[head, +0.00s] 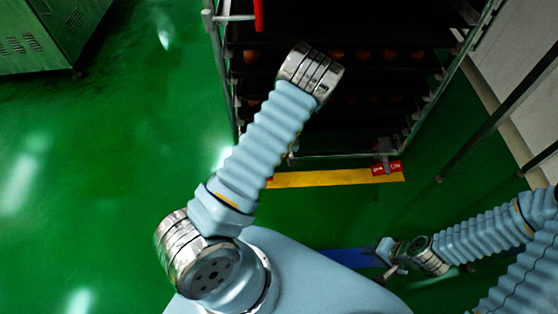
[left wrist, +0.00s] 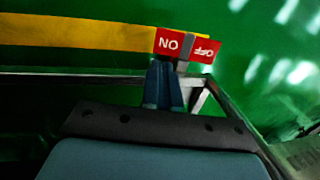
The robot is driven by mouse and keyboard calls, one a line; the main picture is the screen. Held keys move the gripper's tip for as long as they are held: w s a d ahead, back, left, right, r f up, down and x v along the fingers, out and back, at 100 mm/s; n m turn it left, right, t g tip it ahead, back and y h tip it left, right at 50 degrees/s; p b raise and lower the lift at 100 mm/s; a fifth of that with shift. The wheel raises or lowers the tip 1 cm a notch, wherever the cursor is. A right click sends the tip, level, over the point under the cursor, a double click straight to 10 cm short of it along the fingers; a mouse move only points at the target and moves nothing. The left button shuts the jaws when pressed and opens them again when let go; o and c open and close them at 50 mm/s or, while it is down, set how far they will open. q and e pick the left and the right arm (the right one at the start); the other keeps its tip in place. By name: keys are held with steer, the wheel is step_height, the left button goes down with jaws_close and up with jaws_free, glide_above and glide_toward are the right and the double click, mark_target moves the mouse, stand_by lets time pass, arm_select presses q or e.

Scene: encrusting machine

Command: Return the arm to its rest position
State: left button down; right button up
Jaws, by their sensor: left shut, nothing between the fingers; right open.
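My left arm (head: 266,140) is raised and reaches up across the head view over the front of a dark rack. Its gripper does not show in the head view. In the left wrist view my left gripper (left wrist: 163,84) is shut and empty, with its fingertips just below a red ON/OFF tag (left wrist: 172,43) in the picture. I cannot tell whether they touch the tag. My right gripper (head: 386,257) is open and empty at the lower right, above a blue floor strip (head: 350,257).
The rack (head: 350,155) has dark shelves with several round brownish items. A yellow floor strip (head: 335,179) lies before it, and a red tag (head: 385,171) sits at its lower front. A green cabinet (head: 45,35) stands at the upper left. Green floor is free at the left.

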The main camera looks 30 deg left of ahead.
stand_by(0.4)
arm_select(q)
steer(key=s+d+f+m+h, duration=0.2)
steer(key=s+d+m+h, duration=0.15)
steer(key=s+d, duration=0.8)
steer(key=s+d+r+m+t+h, duration=0.1)
steer(key=s+d+r+t+h, duration=0.1)
steer(key=s+d+r, duration=0.2)
steer(key=shift+s+d+r+h+p, duration=0.35)
steer(key=shift+s+d+p, duration=0.15)
steer(key=shift+d, duration=0.2)
arm_select(e)
steer(key=shift+a+r, duration=0.15)
steer(key=shift+r, duration=0.3)
steer(key=shift+c, duration=0.3)
